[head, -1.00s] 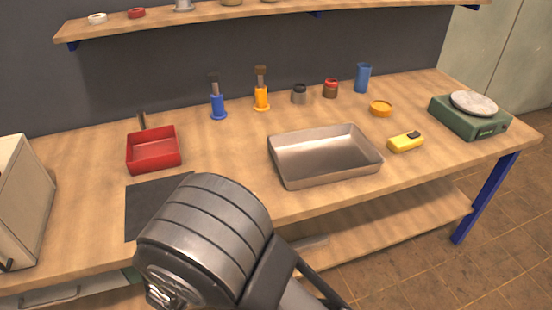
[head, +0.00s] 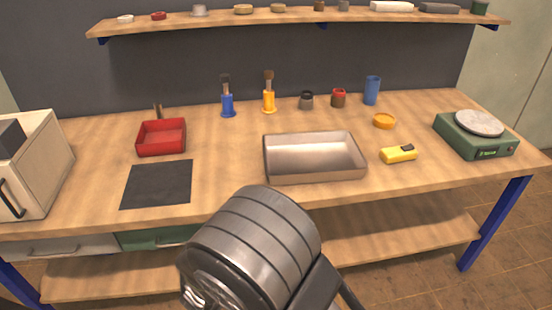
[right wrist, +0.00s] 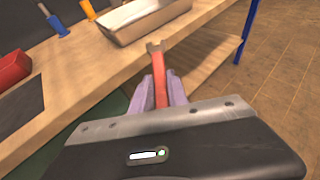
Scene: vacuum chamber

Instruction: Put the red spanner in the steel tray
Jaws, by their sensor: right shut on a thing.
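In the right wrist view, my right gripper (right wrist: 161,92) is shut on the red spanner (right wrist: 160,72). The spanner's open-ended head points away from the gripper, toward the bench edge and the tray. The steel tray (head: 314,178) sits on the bench right of centre in the head view and looks empty. It also shows at the top of the right wrist view (right wrist: 150,25). The gripper and spanner are outside the tray. In the head view my arm hides the right gripper and spanner. My left gripper is not in view.
A red bin (head: 162,150) and a dark mat (head: 157,184) lie left of the tray.

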